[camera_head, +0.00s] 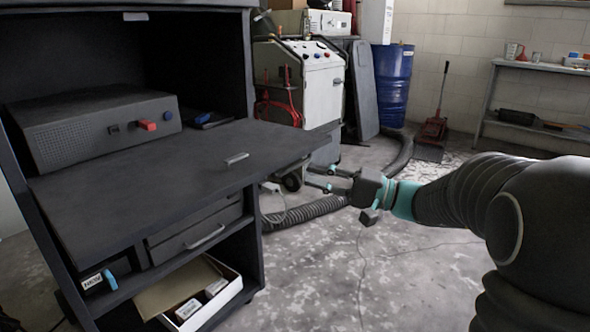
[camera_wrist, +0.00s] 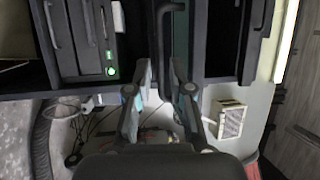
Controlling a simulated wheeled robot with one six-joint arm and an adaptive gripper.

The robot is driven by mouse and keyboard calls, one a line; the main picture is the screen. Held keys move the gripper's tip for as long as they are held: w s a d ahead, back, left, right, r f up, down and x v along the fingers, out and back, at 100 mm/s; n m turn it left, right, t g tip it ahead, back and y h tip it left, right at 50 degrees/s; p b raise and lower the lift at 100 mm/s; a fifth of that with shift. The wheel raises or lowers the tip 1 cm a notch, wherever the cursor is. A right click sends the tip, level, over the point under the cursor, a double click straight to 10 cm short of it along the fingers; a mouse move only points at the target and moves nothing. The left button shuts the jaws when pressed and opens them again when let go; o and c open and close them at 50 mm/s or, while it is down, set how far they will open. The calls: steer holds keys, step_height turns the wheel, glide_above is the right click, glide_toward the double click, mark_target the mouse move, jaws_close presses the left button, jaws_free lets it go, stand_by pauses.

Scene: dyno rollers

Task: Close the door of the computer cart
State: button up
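The computer cart (camera_head: 255,225) is a dark cabinet at the left of the head view. Its door (camera_head: 130,185) is a dark flat panel, folded down and lying about level, reaching out past the cart's right side. A small grey handle (camera_head: 237,158) is on its upper face. My gripper (camera_head: 322,178) is right of the cart, near the door's right end, with its fingers pointing left. In the wrist view the two fingers (camera_wrist: 160,66) stand apart. A dark upright strip shows beyond and between them; I cannot tell whether it touches them.
A grey box with a red switch (camera_head: 146,125) stands inside the cart behind the door. Below are a drawer (camera_head: 195,232) and an open carton (camera_head: 225,292). A hose (camera_head: 310,210) and a white machine (camera_head: 322,90) are behind.

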mark_target(291, 167)
steer(key=shift+x, duration=2.95)
steer(key=shift+f, duration=0.1)
